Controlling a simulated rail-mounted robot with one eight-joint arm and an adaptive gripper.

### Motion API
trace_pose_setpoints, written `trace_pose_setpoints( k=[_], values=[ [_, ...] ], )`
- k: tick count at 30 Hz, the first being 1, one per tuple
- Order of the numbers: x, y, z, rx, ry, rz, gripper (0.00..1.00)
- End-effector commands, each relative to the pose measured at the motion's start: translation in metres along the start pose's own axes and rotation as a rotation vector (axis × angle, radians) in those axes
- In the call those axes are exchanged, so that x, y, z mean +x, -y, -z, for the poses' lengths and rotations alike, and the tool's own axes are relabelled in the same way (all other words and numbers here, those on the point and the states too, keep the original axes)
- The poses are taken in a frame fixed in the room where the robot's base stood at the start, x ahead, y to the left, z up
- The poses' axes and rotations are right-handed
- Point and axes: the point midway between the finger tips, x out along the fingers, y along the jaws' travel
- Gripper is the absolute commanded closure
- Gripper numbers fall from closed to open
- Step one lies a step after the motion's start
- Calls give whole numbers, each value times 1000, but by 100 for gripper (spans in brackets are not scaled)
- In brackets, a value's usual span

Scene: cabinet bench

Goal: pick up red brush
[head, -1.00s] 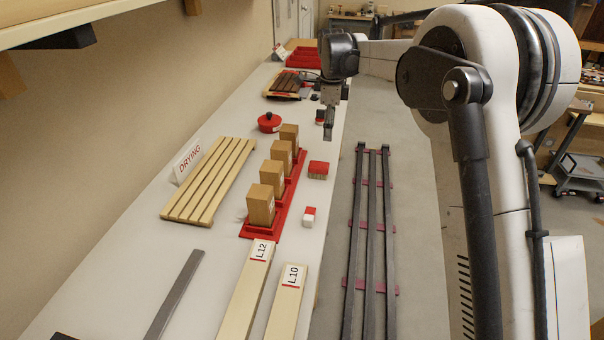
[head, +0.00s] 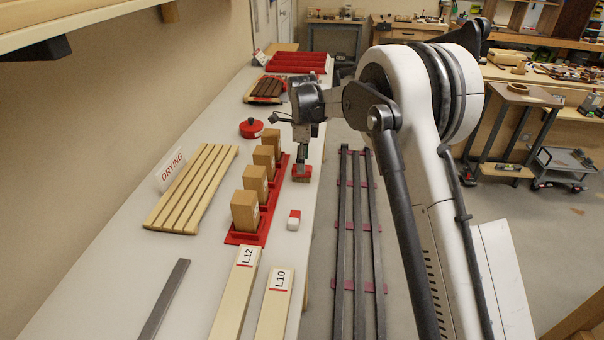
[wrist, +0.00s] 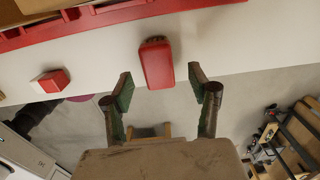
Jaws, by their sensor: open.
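The red brush (head: 301,178) sits on the white bench near its right edge, beside the red rack of wooden blocks. In the wrist view its red top (wrist: 157,66) faces me, with a little dark bristle showing at the far end. My gripper (head: 303,165) is over the brush in the head view and partly covers it. In the wrist view my gripper (wrist: 160,86) is open, with a green-padded finger to either side of the brush's line. The brush lies mostly ahead of the fingertips, and I see no contact.
A red rack (head: 262,228) with several wooden blocks stands left of the brush. A small red-and-white block (head: 293,220) sits nearer the camera. A round red lidded pot (head: 252,128) and a slatted drying rack (head: 190,190) are further left. Dark rails (head: 345,240) stand right of the bench.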

Motion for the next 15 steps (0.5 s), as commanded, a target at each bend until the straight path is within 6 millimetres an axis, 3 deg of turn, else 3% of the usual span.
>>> trace_pose_setpoints(
  k=[7, 15],
  values=[
    [33, -2, -2, 0, 0, 0, 44],
    [42, -2, -2, 0, 0, 0, 44]
  ],
)
